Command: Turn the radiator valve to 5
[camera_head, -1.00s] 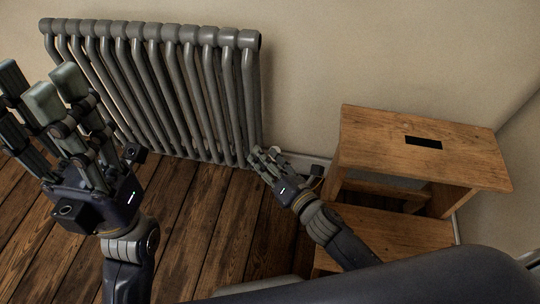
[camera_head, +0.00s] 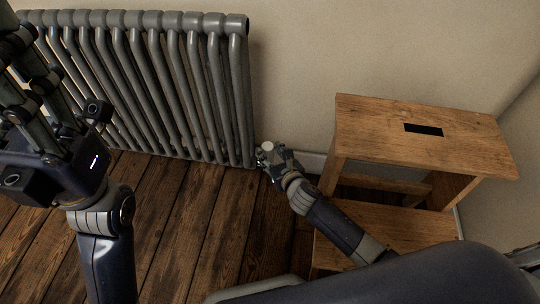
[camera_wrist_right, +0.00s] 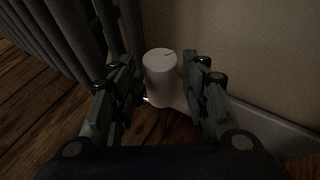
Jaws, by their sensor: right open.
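The radiator valve is a white cylindrical knob (camera_wrist_right: 160,82) with a dark mark on its top. It stands upright at the radiator's lower right end. It also shows as a small pale disc in the head view (camera_head: 268,146). My right gripper (camera_head: 267,153) is open at the valve. In the right wrist view its fingers (camera_wrist_right: 160,78) stand on either side of the knob, with a small gap to each side. I cannot read the number on the knob. My left gripper (camera_head: 24,62) is raised, open and empty at the left, with its fingertips partly cut off.
The grey ribbed radiator (camera_head: 160,85) stands along the wall left of the valve. A wooden step stool (camera_head: 385,125) stands close to the right of my right arm. A pale skirting board (camera_wrist_right: 265,125) runs behind the valve. Wooden floor (camera_head: 190,220) lies clear in front.

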